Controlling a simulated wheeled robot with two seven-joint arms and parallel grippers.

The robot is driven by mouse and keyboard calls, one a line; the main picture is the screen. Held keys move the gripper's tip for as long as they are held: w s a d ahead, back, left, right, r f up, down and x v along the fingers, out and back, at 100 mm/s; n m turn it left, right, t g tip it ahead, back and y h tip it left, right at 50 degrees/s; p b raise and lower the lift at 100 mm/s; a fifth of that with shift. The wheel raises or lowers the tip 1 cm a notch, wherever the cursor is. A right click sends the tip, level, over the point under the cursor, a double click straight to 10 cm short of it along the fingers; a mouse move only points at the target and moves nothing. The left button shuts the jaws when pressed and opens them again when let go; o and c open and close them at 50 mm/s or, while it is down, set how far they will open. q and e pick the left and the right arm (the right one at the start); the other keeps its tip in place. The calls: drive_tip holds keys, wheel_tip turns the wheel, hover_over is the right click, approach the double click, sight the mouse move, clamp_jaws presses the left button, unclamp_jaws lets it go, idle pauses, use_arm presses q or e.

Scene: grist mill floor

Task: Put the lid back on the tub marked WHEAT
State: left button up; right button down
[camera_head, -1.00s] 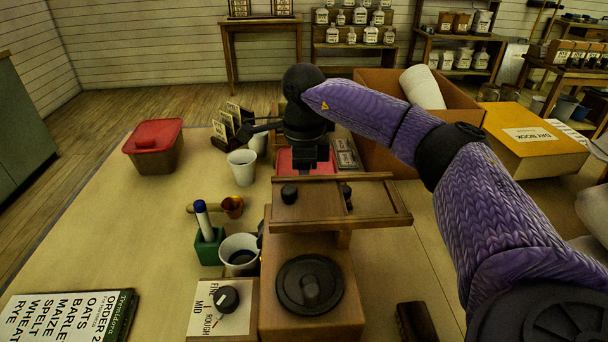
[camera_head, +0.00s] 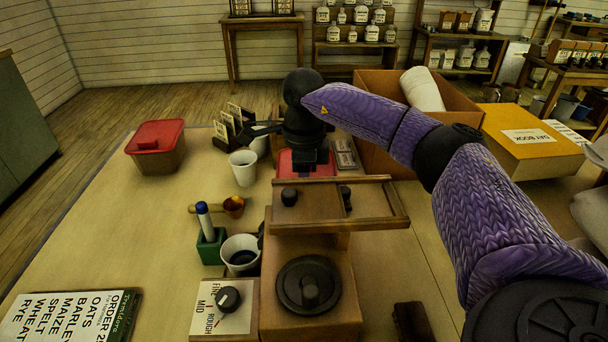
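A red lid or red-topped tub (camera_head: 286,166) shows at the table's middle, behind the wooden mill. My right arm in a purple sleeve reaches in from the right, and my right gripper (camera_head: 308,168) points down over this red piece. The gripper body hides much of the red piece, and I cannot tell whether the fingers hold it or whether it sits on a tub. A brown tub with a red lid (camera_head: 158,134) stands at the left of the table. No WHEAT marking is readable on either one. My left gripper is not in view.
A wooden mill (camera_head: 335,250) with a round black cap stands in front. A white cup (camera_head: 243,168), a scoop (camera_head: 233,206), a green pen holder (camera_head: 209,246) and a card rack (camera_head: 232,122) are to its left. A cardboard box (camera_head: 462,112) stands right. The left tabletop is mostly clear.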

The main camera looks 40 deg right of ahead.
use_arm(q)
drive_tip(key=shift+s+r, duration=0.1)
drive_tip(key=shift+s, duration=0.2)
use_arm(e)
drive_tip(key=shift+f, duration=0.1)
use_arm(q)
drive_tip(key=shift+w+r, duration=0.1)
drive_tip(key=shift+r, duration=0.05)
use_arm(e)
drive_tip(key=shift+f, duration=0.1)
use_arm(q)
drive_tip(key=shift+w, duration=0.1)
use_arm(e)
drive_tip(key=shift+f, duration=0.1)
drive_tip(key=c, duration=0.6)
unclamp_jaws()
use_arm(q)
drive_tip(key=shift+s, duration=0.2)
use_arm(e)
drive_tip(key=o, duration=0.6)
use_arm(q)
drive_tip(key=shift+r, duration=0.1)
